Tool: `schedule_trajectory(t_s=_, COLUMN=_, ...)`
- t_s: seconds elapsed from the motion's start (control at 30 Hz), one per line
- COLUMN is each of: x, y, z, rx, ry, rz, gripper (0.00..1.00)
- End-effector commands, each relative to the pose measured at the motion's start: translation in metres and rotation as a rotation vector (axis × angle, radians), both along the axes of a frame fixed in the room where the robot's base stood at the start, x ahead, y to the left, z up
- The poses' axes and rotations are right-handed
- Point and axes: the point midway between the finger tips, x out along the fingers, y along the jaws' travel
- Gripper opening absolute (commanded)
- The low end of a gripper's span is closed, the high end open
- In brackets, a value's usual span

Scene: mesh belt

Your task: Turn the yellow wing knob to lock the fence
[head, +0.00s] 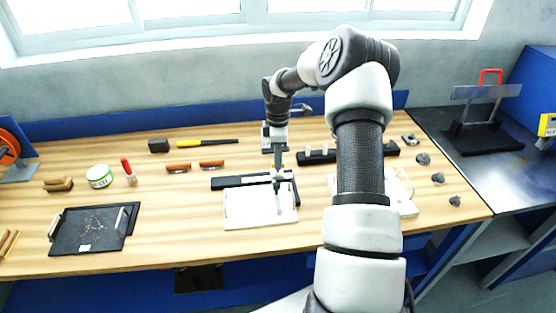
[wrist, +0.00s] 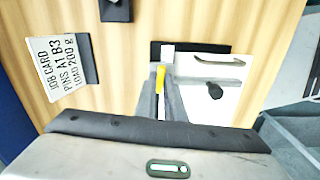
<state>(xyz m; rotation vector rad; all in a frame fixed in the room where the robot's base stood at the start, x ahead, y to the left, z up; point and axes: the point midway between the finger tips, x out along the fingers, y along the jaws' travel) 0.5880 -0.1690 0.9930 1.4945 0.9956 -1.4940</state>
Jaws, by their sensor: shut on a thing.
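The yellow wing knob (wrist: 160,78) shows in the wrist view as a narrow upright yellow piece between my finger pads. My gripper (wrist: 161,100) is shut on it. In the head view my gripper (head: 277,178) points down at the back edge of a white plate (head: 258,212), where a black bar (head: 228,183) lies, probably the fence. The knob is hidden by the fingers in the head view. The wrist view also shows a black bar (wrist: 200,48) beyond the fingers and a white panel with a dark round knob (wrist: 214,91) to their right.
A job card (wrist: 57,62) stands at the left of the wrist view. A black tray (head: 88,232), a green-banded can (head: 99,176) and a red-handled tool (head: 127,168) sit left on the bench. A black strip with white pegs (head: 318,157) lies behind, right of my gripper.

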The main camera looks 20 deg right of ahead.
Motion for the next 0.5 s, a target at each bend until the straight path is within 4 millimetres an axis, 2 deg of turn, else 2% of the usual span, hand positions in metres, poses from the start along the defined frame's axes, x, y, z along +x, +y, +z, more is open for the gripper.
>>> schedule_trajectory(t_s=0.5, x=0.0007, y=0.0005, z=-0.0013, rx=-0.002, ry=-0.002, rz=-0.458, gripper=0.0)
